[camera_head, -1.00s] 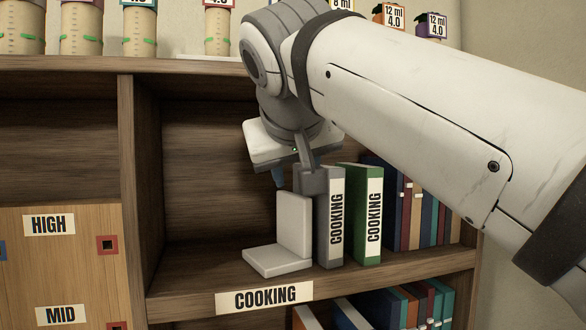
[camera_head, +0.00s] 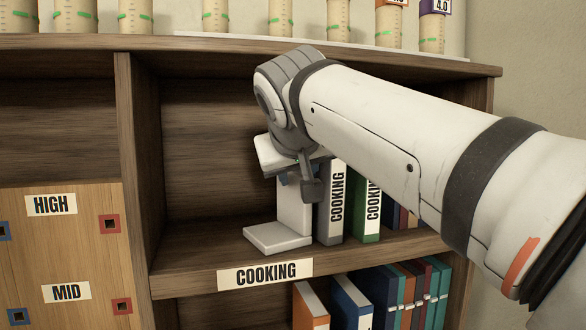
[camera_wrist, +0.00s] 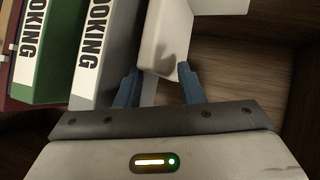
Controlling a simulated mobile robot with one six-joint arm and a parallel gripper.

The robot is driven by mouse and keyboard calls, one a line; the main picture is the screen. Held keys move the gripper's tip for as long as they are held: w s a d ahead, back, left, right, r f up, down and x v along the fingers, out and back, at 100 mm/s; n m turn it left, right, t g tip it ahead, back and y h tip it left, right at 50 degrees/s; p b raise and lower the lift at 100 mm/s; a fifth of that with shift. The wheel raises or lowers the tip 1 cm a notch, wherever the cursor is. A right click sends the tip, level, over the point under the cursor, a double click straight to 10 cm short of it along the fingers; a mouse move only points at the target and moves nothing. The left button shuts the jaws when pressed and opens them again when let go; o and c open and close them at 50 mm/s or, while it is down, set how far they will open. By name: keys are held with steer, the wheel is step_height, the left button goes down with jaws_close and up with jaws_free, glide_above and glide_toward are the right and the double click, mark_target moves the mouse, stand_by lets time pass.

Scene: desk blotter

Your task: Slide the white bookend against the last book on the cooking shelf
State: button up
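The white bookend (camera_head: 276,237) stands upright on the cooking shelf, its base pointing left. Its upright is beside the grey COOKING book (camera_head: 337,205), at the left end of the row; I cannot tell whether they touch. A green COOKING book (camera_head: 372,215) stands just right of it. My gripper (camera_head: 291,178) is over the top of the bookend's upright. In the wrist view, my blue fingertips (camera_wrist: 158,80) are apart, one on each side of the bookend's upright (camera_wrist: 163,40). I see no clear grip on it.
The cooking shelf (camera_head: 205,258) is clear left of the bookend up to the wooden divider (camera_head: 140,165). More books stand on the right behind my arm. A lower shelf holds several books (camera_head: 352,302). Labelled containers line the top.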

steer(key=shift+c, duration=0.5)
jaws_close()
steer(key=shift+o, duration=2)
jaws_free()
steer(key=v, duration=0.8)
steer(key=shift+b, duration=0.4)
steer(key=shift+f, duration=0.1)
